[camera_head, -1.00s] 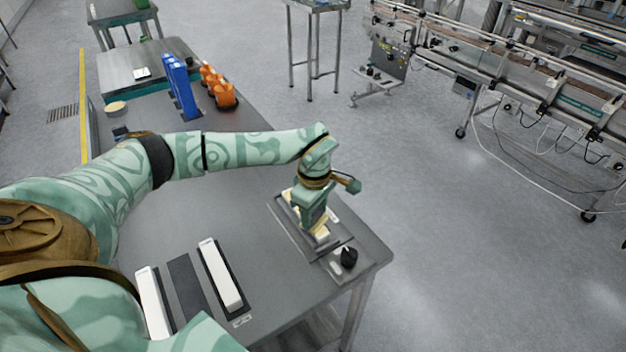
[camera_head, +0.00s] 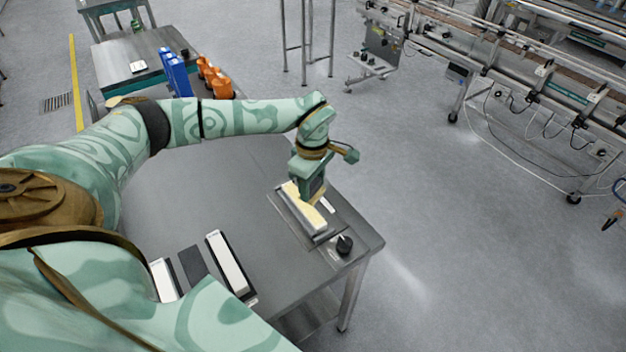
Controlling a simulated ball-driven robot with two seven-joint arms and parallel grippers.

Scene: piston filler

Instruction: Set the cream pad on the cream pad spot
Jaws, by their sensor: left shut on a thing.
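The cream pad (camera_head: 313,219) is a long, pale yellow block. It is at the grey tray (camera_head: 285,213) near the table's right corner; I cannot tell whether it rests in it or hangs just above. My left gripper (camera_head: 311,197) points down from above and is shut on the pad, covering its middle. A dark flat strip (camera_head: 194,266) lies bare between two white blocks (camera_head: 228,262) at the table's front; I cannot tell whether this is the cream pad spot. My right gripper is not in view.
A black knob (camera_head: 344,244) stands beside the tray near the table edge. Blue holders (camera_head: 177,78) and orange items (camera_head: 214,78) stand at the table's far end. The grey tabletop (camera_head: 240,185) between is clear. A conveyor (camera_head: 520,75) stands apart at upper right.

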